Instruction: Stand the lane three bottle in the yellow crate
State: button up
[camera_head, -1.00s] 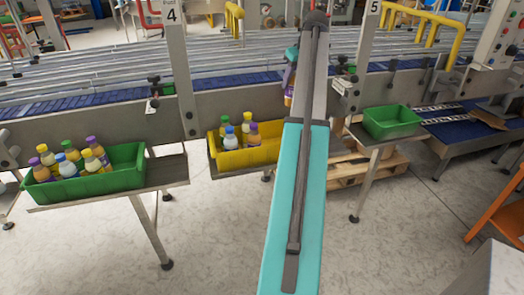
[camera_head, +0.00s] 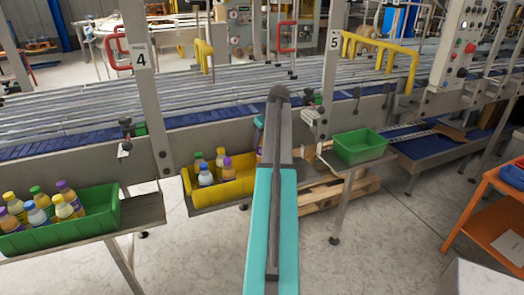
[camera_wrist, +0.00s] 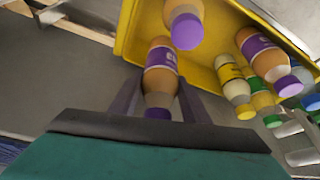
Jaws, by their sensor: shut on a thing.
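My gripper (camera_wrist: 160,92) is shut on an orange bottle (camera_wrist: 161,55) with a purple cap and purple label. The bottle's cap end is toward my palm, with a finger on each side. In the wrist view it overlaps the near-left rim of the yellow crate (camera_wrist: 127,30); I cannot tell whether its base is above or inside. In the head view the yellow crate (camera_head: 217,195) sits below the conveyor, with several bottles in its left part. My arm hides the gripper and most of the crate's right end there; a sliver of the held bottle shows beside the arm.
Inside the crate, a purple-capped bottle (camera_wrist: 187,22) stands close to the held one. A yellow-capped bottle (camera_wrist: 233,82) and others are to the right. A full green crate (camera_head: 95,222) is at left, and an empty green crate (camera_head: 360,152) at right. Posts flank the yellow crate.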

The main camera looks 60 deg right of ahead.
jog(key=shift+f, duration=0.65)
jog(key=shift+f+p, duration=0.75)
jog(key=shift+f, duration=1.5)
jog(key=shift+f, duration=0.1)
jog(key=o, duration=1.3)
jog(key=shift+c, duration=0.2)
jog(key=shift+r, duration=0.2)
jog(key=b+v, duration=0.3)
jog(key=v, duration=0.9)
jog(key=shift+f, duration=0.1)
